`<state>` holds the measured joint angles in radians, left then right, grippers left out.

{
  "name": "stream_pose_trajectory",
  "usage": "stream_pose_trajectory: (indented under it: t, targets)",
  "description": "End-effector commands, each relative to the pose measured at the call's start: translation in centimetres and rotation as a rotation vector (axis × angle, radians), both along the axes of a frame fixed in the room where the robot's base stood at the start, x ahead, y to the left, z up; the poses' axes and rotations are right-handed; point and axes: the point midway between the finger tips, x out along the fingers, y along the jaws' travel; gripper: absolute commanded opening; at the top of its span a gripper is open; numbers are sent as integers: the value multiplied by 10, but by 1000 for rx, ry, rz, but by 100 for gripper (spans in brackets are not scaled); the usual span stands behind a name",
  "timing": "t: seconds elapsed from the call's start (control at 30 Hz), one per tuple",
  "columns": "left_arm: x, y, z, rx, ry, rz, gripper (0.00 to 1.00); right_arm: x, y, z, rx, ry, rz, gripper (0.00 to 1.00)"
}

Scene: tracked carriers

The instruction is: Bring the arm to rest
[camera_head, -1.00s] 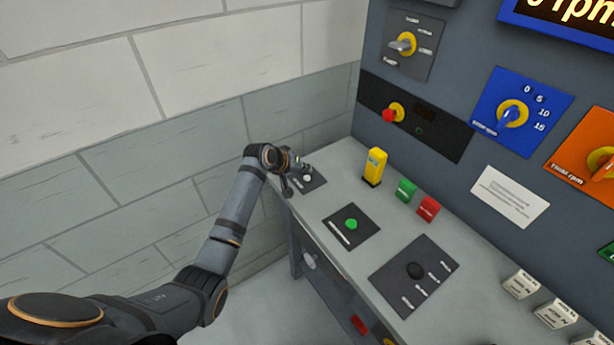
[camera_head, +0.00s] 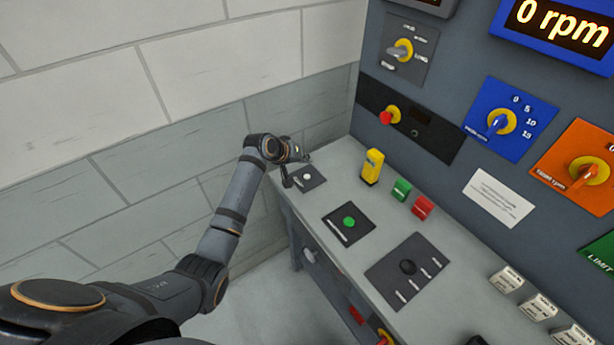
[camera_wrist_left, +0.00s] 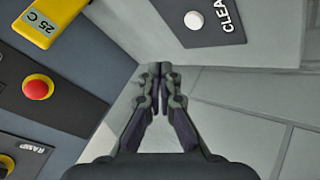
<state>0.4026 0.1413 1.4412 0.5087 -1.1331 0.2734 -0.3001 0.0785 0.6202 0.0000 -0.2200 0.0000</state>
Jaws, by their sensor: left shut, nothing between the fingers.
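My left arm (camera_head: 232,205) reaches in from the left of the head view to the far left end of the console desk. My left gripper (camera_head: 305,157) is over that end, close to the black plate with a white button (camera_head: 308,176). In the left wrist view the fingers of my left gripper (camera_wrist_left: 160,72) are together with nothing between them. The plate marked CLEA (camera_wrist_left: 214,35) and its white button (camera_wrist_left: 194,21) show beyond the fingertips, apart from them. My right gripper is in neither view.
A yellow block (camera_head: 372,166), a green block (camera_head: 401,189) and a red block (camera_head: 422,207) stand on the desk (camera_head: 340,272). The upright panel (camera_head: 455,60) carries knobs, a red button (camera_head: 385,117) and a display (camera_head: 560,22) reading 0 rpm. A block wall (camera_head: 150,150) is behind the arm.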

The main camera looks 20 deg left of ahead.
Motion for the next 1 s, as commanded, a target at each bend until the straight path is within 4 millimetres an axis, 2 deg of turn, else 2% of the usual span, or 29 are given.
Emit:
stream_pose_trajectory:
  t: [0.27,0.37,0.47,0.5,0.6,0.8,1.0]
  targets:
    - [0,0,0,1,0,0,0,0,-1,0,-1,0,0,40]
    - [-16,0,-11,31,15,-16,0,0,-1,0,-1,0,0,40]
    - [-66,2,-38,129,62,-63,0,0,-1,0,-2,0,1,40]
    - [-93,4,-49,180,85,-88,0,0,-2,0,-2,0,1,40]
    - [-154,9,-64,292,137,-139,0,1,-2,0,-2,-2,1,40]
    - [-242,21,-69,441,218,-205,0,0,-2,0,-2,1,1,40]
    - [-306,31,-59,539,284,-247,0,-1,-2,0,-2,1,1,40]
